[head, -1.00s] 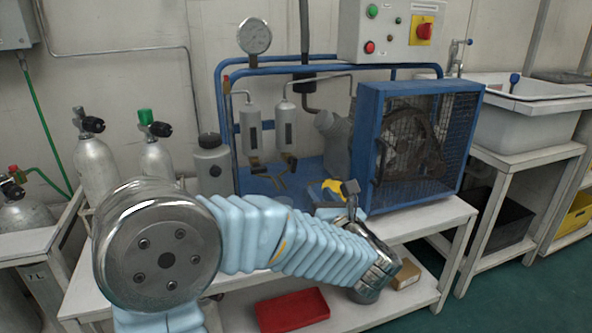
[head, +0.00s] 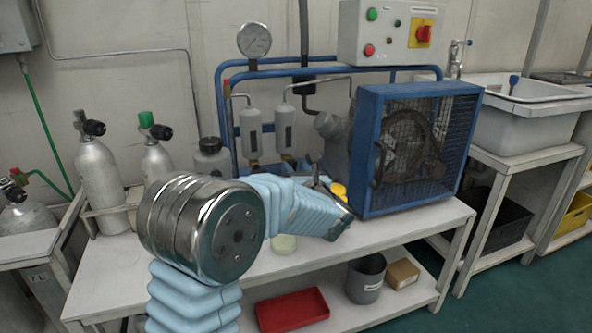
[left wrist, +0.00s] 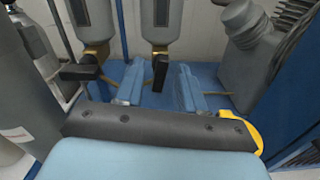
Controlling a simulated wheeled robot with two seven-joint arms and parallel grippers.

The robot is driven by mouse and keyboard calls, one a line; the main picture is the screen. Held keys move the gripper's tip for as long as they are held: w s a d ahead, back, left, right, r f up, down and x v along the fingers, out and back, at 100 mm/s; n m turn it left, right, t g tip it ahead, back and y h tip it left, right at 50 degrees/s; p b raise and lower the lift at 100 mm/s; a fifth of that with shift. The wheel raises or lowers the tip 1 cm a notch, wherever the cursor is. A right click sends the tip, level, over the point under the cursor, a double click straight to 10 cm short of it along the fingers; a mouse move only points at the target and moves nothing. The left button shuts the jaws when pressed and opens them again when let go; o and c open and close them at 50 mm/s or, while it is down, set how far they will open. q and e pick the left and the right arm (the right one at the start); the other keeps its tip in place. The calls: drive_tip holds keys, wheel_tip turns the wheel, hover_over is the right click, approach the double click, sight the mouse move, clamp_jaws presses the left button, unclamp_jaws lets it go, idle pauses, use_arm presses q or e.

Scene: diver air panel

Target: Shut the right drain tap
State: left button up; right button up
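Two grey filter canisters hang on the blue panel, each with a brass fitting below. The right drain tap, under the right canister (head: 285,128), has a black lever (left wrist: 160,70) pointing downward in the left wrist view. The left drain tap's black lever (left wrist: 78,72) lies sideways. My left gripper (left wrist: 158,88) is open, with one bluish finger on each side of the right lever's line. I cannot tell whether they touch it. In the head view the gripper (head: 318,170) is seen edge-on beside the compressor, its fingertips partly hidden. My right gripper is not in view.
The blue caged compressor (head: 415,145) stands close to the right of the gripper. Gas cylinders (head: 98,170) stand at the left. A pale cup (head: 284,243) is below the arm; a grey pot (head: 366,278) and red tray (head: 292,310) are on the lower shelf.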

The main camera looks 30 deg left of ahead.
use_arm(q)
clamp_jaws()
